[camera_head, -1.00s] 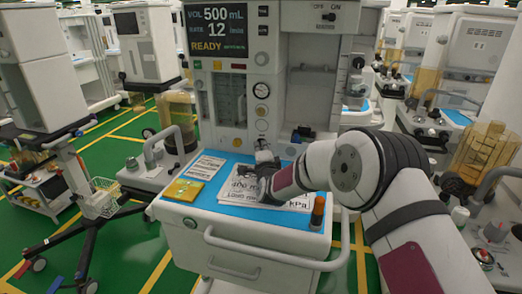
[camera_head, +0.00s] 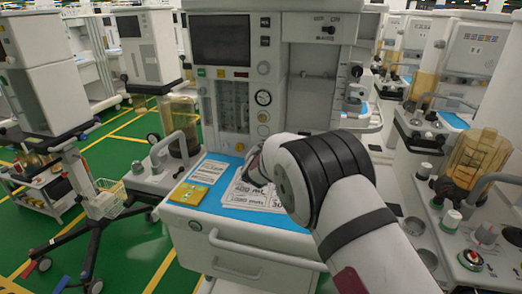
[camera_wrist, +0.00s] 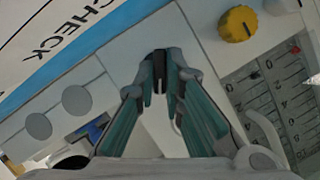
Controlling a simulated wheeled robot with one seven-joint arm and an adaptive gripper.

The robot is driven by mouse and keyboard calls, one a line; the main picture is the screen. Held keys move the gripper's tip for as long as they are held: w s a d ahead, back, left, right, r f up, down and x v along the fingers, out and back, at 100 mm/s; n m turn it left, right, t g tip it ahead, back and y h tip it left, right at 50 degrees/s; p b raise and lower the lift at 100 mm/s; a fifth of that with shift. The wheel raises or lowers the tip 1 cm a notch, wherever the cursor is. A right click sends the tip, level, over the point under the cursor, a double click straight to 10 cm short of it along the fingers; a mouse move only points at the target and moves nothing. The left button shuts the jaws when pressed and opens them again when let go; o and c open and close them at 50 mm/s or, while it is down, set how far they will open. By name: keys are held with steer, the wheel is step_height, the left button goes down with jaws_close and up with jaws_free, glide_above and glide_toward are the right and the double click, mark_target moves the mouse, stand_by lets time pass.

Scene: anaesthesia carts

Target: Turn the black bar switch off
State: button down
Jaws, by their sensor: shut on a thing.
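In the wrist view, my gripper (camera_wrist: 160,75) is closed around a small dark bar, which I take to be the black bar switch (camera_wrist: 158,84), on the pale cart panel. The fingertips hide most of it, and I cannot read its angle. In the head view, my arm covers the gripper and this switch. The cart's screen (camera_head: 220,38) is dark.
A blue worktop (camera_head: 212,201) with printed cards and a yellow box (camera_head: 189,194) lies below the panel. A yellow knob (camera_wrist: 238,23) and flow scales (camera_wrist: 275,95) are near the gripper. A small black switch (camera_head: 328,30) with on-off lettering sits higher up.

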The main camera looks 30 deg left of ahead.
steer(key=shift+s+a+n+h, duration=0.1)
steer(key=shift+a+n+h, duration=0.1)
steer(key=shift+n+h, duration=0.7)
steer(key=shift+a+r+n+h+b, duration=0.1)
steer(key=shift+n+h+b, duration=0.4)
steer(key=shift+n, duration=0.7)
steer(key=c, duration=1.7)
jaws_free()
steer(key=v, duration=1.2)
steer(key=shift+s+a, duration=0.1)
